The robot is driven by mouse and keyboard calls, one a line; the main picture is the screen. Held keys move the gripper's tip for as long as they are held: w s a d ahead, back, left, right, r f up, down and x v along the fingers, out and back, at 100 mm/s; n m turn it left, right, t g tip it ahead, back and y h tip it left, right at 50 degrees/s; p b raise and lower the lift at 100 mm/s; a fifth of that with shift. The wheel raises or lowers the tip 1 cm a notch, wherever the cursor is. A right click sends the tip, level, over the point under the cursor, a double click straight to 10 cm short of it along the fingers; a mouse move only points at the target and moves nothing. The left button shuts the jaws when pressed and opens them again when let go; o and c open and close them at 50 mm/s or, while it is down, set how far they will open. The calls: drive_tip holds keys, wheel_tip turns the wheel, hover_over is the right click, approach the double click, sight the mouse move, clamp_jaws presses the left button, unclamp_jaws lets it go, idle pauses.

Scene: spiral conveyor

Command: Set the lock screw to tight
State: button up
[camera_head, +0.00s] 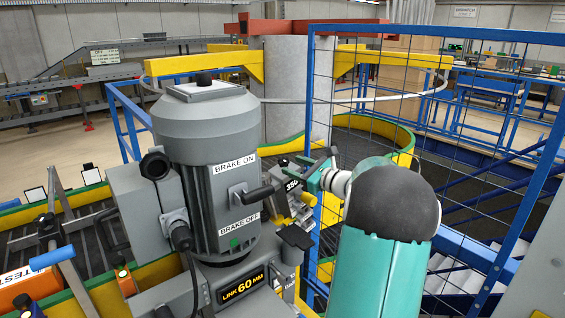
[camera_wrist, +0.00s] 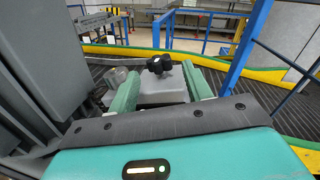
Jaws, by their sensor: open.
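The lock screw seems to be the black lobed knob (camera_wrist: 159,65) on top of a grey block (camera_wrist: 162,90) in the wrist view. My gripper (camera_wrist: 161,73) is open, with one green finger on each side of the block and knob. A gap shows between each finger and the knob, and nothing is held. In the head view my gripper (camera_head: 313,181) is just right of the grey motor unit (camera_head: 206,150), beside a block marked 350 (camera_head: 292,185). I cannot read the screw's setting.
The motor unit has a brake lever (camera_head: 258,193) between BRAKE ON and BRAKE OFF labels. A blue mesh guard (camera_head: 345,100) stands close behind and right of my gripper. A yellow-green conveyor rail (camera_wrist: 185,58) runs behind the block. A dark grey housing (camera_wrist: 45,50) is close at left.

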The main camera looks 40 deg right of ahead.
sight(287, 163)
drive_tip(key=shift+w+a, duration=0.2)
drive_tip(key=shift+w, duration=2.45)
drive_tip(key=c, duration=1)
